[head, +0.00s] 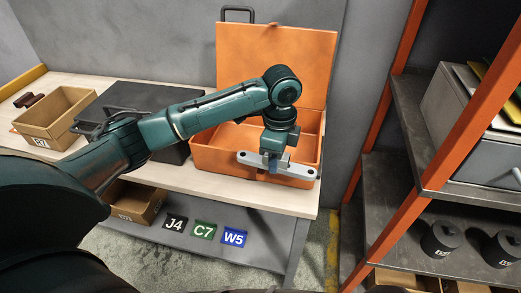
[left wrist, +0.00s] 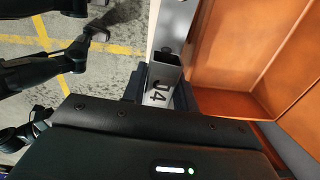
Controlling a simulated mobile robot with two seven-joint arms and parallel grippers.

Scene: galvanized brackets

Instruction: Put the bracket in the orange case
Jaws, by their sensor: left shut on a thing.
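The galvanized bracket (head: 297,169) is a pale grey metal plate with holes near its ends, held level in the head view. My left gripper (head: 273,164) points down and is shut on its middle. In the left wrist view the bracket (left wrist: 160,97) carries a "J4" mark between the fingers of my left gripper (left wrist: 160,86). The orange case (head: 205,160) stands open on the bench, its lid (head: 280,60) raised at the back. The bracket shows in front of the case's front wall; whether it touches the rim I cannot tell.
A black case (head: 140,96) and a cardboard box (head: 58,112) stand left on the bench (head: 95,82). An orange-posted rack (head: 440,175) stands close on the right.

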